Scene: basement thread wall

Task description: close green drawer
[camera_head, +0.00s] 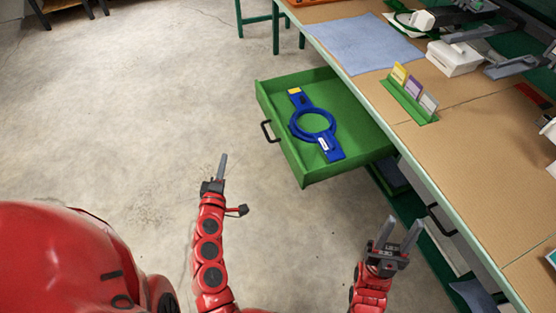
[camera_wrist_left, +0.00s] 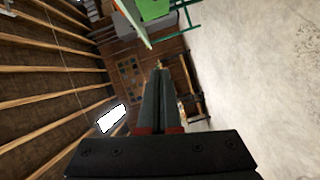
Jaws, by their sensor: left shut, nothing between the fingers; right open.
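The green drawer (camera_head: 313,184) is pulled out from under the workbench and stands open. A black handle (camera_head: 266,131) is on its front face. A blue ring-shaped tool (camera_head: 316,122) with a yellow end lies inside the drawer. My left gripper (camera_head: 222,166) is shut and empty, below and left of the drawer front, apart from it. It also shows shut in the left wrist view (camera_wrist_left: 158,75). My right gripper (camera_head: 404,233) is open and empty, below the drawer and beside the bench front.
The workbench (camera_head: 465,130) runs along the right, with a blue mat (camera_head: 365,42), a green card holder (camera_head: 408,100) and a white device (camera_head: 455,58) on top. Another drawer handle (camera_head: 440,219) shows on the bench front near my right gripper. The concrete floor (camera_head: 140,110) at left is clear.

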